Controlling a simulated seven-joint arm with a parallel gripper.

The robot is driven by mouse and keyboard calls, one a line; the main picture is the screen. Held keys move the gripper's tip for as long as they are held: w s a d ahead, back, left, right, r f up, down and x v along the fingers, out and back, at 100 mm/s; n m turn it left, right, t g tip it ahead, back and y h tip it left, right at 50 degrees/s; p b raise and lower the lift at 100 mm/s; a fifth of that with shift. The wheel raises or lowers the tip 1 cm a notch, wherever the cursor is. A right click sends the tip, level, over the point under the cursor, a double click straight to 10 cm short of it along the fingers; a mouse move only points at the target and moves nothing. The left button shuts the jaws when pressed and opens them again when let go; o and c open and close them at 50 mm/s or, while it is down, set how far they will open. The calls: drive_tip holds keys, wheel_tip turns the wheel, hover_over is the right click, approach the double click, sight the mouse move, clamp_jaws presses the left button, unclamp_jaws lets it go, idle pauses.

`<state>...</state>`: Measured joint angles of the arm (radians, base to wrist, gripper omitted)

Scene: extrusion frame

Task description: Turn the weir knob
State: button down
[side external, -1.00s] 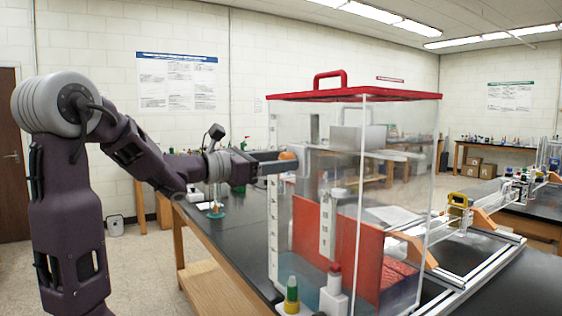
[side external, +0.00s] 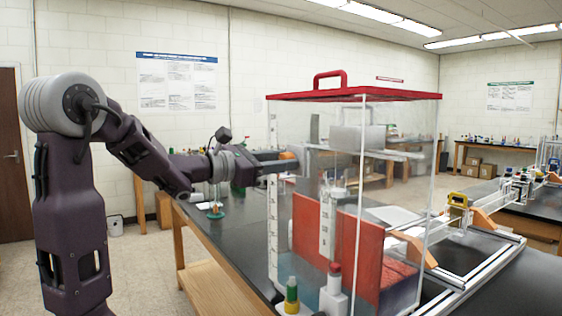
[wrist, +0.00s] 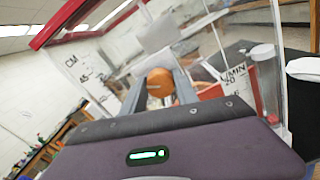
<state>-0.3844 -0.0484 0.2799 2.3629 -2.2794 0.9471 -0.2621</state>
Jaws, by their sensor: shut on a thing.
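The weir knob is a round orange knob (side external: 288,156) at the left side of the clear tank (side external: 398,200) with the red lid. In the wrist view the orange knob (wrist: 160,82) sits between my two grey fingers. My gripper (side external: 284,161) reaches in level from the left and is shut on the knob. It also shows in the wrist view (wrist: 161,90), tilted against the room. The fingers cover the knob's sides, and its shaft is hidden.
A red panel (side external: 348,245) stands inside the tank. An aluminium rail frame (side external: 480,255) runs to the right. The black bench left of the tank is mostly clear.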

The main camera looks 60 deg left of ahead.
drive_tip(key=c, duration=0.9)
unclamp_jaws()
drive_tip(key=shift+c, duration=0.2)
drive_tip(key=s, duration=0.7)
